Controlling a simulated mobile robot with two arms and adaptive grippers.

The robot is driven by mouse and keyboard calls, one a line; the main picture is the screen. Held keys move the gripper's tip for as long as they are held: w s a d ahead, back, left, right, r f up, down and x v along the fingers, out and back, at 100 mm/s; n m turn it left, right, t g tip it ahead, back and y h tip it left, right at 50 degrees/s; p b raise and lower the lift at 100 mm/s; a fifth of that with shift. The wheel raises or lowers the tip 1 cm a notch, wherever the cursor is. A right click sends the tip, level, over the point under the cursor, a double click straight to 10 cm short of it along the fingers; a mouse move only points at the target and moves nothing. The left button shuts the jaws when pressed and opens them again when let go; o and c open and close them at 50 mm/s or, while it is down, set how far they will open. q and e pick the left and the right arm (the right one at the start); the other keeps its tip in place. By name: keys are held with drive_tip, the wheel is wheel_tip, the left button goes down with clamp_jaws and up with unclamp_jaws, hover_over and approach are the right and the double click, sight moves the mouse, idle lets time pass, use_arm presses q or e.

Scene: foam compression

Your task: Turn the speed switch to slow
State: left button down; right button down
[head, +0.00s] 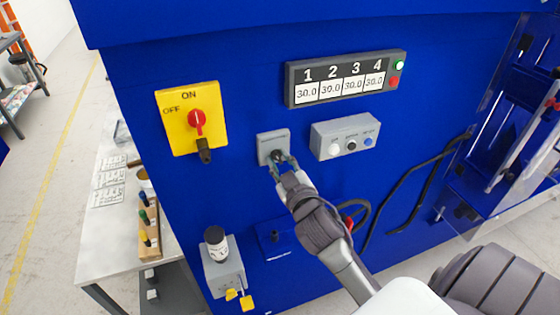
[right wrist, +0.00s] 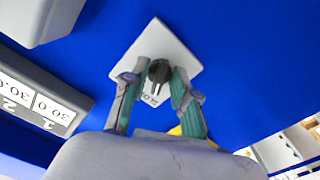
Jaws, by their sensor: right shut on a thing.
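The speed switch is a small grey square plate (head: 272,140) with a dark knob, on the front of the blue machine. In the right wrist view its pale plate (right wrist: 172,40) shows tilted, with the black knob (right wrist: 159,72) between the fingertips and part of a label below it. My right gripper (head: 281,160) reaches up to the plate from below. Its two fingers (right wrist: 158,82) are closed around the knob. The knob's setting cannot be read. My left gripper is not in view.
A yellow ON/OFF panel with a red rotary switch (head: 196,122) is to the left. A grey button box (head: 345,136) is close on the right, below the four-number display (head: 345,79). A grey box with a black-capped container (head: 217,243) is lower left. Cables hang at right.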

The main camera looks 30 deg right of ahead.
drive_tip(key=shift+f+n, duration=0.1)
drive_tip(key=shift+n, duration=1.6)
drive_tip(key=c, duration=1.2)
unclamp_jaws()
drive_tip(key=shift+c, duration=0.2)
drive_tip(key=shift+s, duration=0.1)
drive_tip(key=v, duration=1.2)
drive_tip(key=shift+d, duration=0.1)
